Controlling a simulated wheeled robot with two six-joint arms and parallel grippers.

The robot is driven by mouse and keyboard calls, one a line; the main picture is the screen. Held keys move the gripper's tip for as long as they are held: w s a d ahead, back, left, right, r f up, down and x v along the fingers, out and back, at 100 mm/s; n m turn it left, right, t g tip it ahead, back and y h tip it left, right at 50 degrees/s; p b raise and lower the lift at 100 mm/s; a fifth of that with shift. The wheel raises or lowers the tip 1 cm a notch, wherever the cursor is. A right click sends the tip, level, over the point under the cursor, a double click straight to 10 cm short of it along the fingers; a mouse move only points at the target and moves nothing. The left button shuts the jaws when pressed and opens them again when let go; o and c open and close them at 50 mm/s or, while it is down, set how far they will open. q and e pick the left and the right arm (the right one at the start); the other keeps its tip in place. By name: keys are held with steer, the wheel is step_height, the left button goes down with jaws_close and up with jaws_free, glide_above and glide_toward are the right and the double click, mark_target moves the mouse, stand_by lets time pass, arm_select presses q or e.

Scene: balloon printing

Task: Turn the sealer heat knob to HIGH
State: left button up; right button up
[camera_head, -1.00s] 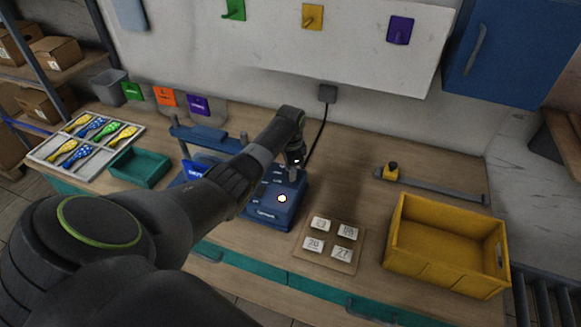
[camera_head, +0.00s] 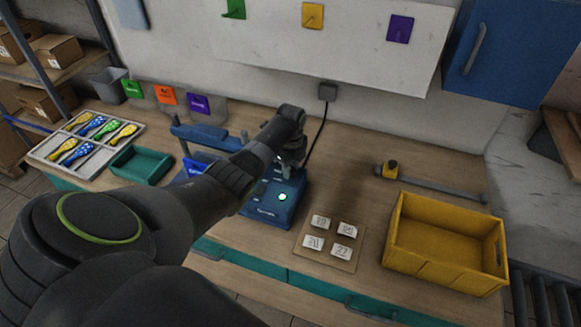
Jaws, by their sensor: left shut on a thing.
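The blue sealer (camera_head: 270,208) stands on the bench in the middle of the head view. A round light (camera_head: 282,197) on its front panel glows pale green. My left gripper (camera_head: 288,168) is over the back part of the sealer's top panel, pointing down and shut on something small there. The heat knob itself is hidden by the gripper and arm, so its setting cannot be read. My left arm covers much of the sealer's left side. My right gripper does not show.
A board with several number tiles (camera_head: 320,221) lies right of the sealer. A yellow crate (camera_head: 440,262) stands further right, with a grey bar (camera_head: 440,187) behind it. A green tray (camera_head: 140,166) and a divided tray of balloons (camera_head: 45,153) are at the left.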

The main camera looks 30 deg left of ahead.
arm_select(q)
steer(key=shift+w+r+m, duration=0.1)
steer(key=shift+w+m, duration=0.05)
steer(key=shift+m, duration=0.95)
steer(key=o, duration=1)
steer(key=shift+d, duration=0.1)
steer(key=shift+c, duration=0.2)
